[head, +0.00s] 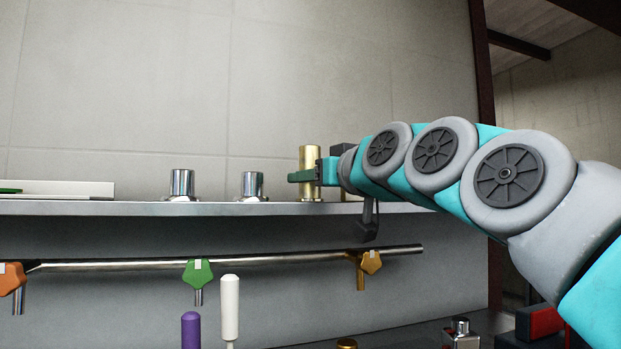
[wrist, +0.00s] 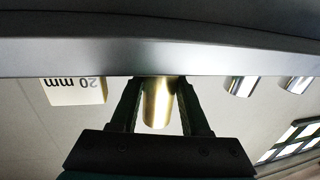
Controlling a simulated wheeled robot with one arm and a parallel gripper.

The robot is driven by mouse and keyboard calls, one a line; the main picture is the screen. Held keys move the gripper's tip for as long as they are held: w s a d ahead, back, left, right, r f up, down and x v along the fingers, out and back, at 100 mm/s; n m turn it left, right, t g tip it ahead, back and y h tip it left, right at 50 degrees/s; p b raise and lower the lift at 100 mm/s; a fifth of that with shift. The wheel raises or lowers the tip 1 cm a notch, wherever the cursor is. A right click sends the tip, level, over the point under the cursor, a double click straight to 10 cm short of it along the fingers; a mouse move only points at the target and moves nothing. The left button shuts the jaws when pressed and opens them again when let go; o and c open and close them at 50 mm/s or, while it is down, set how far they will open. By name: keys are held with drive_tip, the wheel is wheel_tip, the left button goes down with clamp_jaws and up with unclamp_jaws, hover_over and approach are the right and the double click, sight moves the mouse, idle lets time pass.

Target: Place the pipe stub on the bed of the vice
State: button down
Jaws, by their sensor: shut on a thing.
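A brass cylinder (head: 309,158), seemingly the pipe stub, stands upright at the shelf's right part in the head view. It also shows between the fingers in the wrist view (wrist: 157,103). My gripper (head: 306,176) reaches in from the right, level with the shelf, and is shut on this cylinder. The dark fingers lie on both sides of it in the wrist view (wrist: 157,108). The cylinder's lower end is at the shelf; I cannot tell whether it touches. I cannot make out the vice for certain in either view.
Two chrome cylinders (head: 182,184) (head: 252,186) stand on the shelf (head: 130,208) to the left. A pale block marked 20 mm (wrist: 75,92) is beside my gripper. A rail (head: 130,264) with coloured knobs runs below. A red-and-dark object (head: 541,322) is at lower right.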

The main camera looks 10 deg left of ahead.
drive_tip(key=shift+c, duration=1.9)
unclamp_jaws()
drive_tip(key=shift+r, duration=0.1)
